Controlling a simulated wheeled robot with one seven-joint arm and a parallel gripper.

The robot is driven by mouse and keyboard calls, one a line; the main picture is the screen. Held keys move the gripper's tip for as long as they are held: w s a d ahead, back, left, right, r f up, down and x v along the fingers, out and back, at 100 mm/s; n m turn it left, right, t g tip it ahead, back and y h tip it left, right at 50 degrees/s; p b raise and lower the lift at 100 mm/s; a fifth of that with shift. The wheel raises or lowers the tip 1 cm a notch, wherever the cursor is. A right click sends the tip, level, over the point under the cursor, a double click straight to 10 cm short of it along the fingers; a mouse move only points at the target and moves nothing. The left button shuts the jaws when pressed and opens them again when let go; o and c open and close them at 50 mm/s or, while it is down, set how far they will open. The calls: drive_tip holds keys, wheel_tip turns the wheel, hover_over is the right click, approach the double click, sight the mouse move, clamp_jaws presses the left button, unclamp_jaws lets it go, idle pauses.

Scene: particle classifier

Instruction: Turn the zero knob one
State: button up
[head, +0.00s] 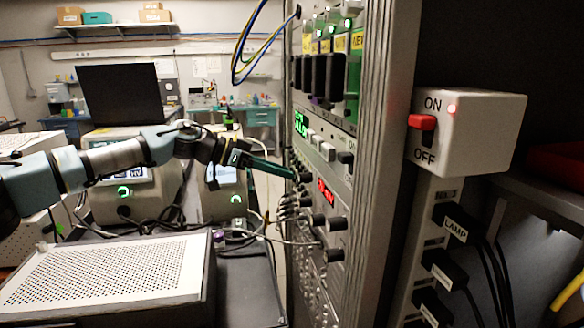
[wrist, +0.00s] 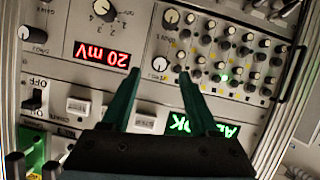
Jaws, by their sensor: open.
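My gripper (head: 292,172) reaches to the rack panel in the head view, its teal fingers pointing right at the panel face. In the wrist view the two fingers of my gripper (wrist: 160,72) are open and apart. A small knob with a pale cap and white pointer mark (wrist: 160,63) shows between the fingertips. I cannot read its label, so I cannot confirm that it is zero knob one. Whether the fingers touch it is unclear. In the head view a dark knob (head: 304,177) sits by the fingertips, partly hidden.
A field of small knobs (wrist: 225,60) lies to the right. Cables (head: 290,212) plug in below the gripper. A white ON/OFF switch box (head: 470,130) stands right of the rack.

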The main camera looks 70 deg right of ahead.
sight(305, 178)
drive_tip(key=shift+p+x, duration=0.5)
drive_tip(key=shift+x, duration=1.2)
clamp_jaws()
